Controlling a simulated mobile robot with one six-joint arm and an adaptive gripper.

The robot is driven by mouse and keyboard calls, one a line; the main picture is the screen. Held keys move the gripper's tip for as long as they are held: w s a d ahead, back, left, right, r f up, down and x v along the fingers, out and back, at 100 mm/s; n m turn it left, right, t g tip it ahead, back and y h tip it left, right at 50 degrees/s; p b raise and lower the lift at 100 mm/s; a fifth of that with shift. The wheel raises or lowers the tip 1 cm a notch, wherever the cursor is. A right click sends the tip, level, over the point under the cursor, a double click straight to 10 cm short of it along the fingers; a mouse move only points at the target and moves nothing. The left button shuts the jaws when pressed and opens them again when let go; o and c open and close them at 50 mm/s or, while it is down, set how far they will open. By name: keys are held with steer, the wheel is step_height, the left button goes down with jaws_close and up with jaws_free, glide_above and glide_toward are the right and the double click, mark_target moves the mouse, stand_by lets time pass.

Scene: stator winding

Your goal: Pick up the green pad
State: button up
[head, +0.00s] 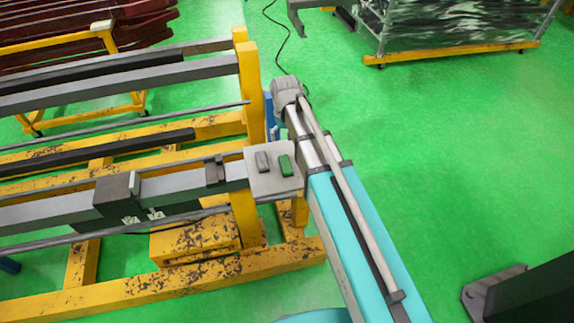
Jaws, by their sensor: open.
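The green pad (285,165) is a small dark-green block. It lies on a light grey plate (264,188) at the right end of a grey rail, near the middle of the head view. A grey pad (262,161) of similar size lies just to its left, with a narrow gap between them. Nothing covers the green pad. I do not see my gripper in this view.
A yellow frame (170,288) with long grey bars fills the left. A turquoise beam (340,222) with grey rods runs close to the plate's right side. A cart (450,55) stands at top right. The green floor (460,160) is open on the right.

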steer(key=shift+f, duration=0.1)
steer(key=b, duration=0.9)
glide_above(286, 163)
step_height(286, 163, down, 8)
steer(key=shift+w+f, duration=0.15)
steer(key=shift+f, duration=0.05)
steer(key=shift+a+f+b, duration=0.1)
steer(key=shift+f+b, duration=2.3)
steer(key=shift+f, duration=0.2)
steer(key=c, duration=1.2)
steer(key=shift+c, duration=0.2)
steer(key=shift+r, duration=0.2)
